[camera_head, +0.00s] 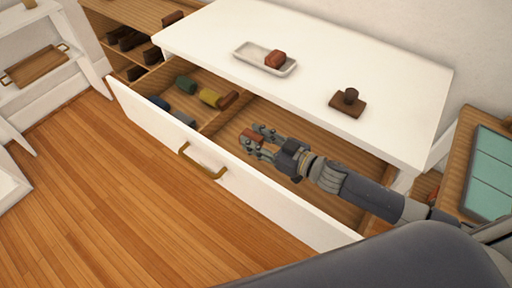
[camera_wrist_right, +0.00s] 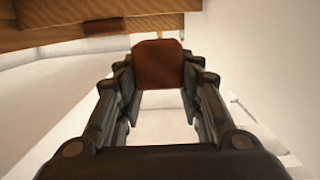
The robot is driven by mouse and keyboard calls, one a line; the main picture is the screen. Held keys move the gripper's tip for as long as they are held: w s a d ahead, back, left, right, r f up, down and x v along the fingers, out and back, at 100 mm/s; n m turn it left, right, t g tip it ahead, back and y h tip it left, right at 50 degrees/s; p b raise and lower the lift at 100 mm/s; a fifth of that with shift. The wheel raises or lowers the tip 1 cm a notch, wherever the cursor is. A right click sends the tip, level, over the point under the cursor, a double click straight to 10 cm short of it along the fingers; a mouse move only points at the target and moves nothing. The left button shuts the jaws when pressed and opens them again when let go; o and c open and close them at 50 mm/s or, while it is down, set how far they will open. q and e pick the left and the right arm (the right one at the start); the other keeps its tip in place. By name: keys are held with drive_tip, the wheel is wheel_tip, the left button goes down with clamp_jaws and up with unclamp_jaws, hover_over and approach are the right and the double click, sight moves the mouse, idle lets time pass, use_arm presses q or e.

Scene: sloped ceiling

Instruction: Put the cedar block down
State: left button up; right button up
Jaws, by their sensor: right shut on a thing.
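My right gripper (camera_head: 262,140) is shut on a reddish-brown block (camera_head: 252,136), which I take to be the cedar block. It holds the block over the right compartment of the open white drawer (camera_head: 218,170). In the right wrist view the block (camera_wrist_right: 158,63) sits between the fingertips of the right gripper (camera_wrist_right: 158,75). Whether the block touches the drawer floor cannot be told. My left gripper is not in view.
The drawer's left compartment holds a green roll (camera_head: 186,84), a yellow roll (camera_head: 210,97) and other items. On the white top (camera_head: 330,50) are a tray (camera_head: 247,54) with a reddish block (camera_head: 275,59) and a dark brown knobbed piece (camera_head: 348,102). The drawer's right compartment looks mostly bare.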

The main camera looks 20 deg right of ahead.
wheel_tip(320, 180, down, 5)
drive_tip(key=shift+f+b, duration=0.15)
drive_tip(key=shift+b, duration=0.25)
drive_tip(key=shift+f+b, duration=0.3)
drive_tip(key=shift+f, duration=0.3)
drive_tip(key=o, duration=1)
drive_tip(key=shift+c, duration=0.2)
drive_tip(key=shift+r, duration=0.15)
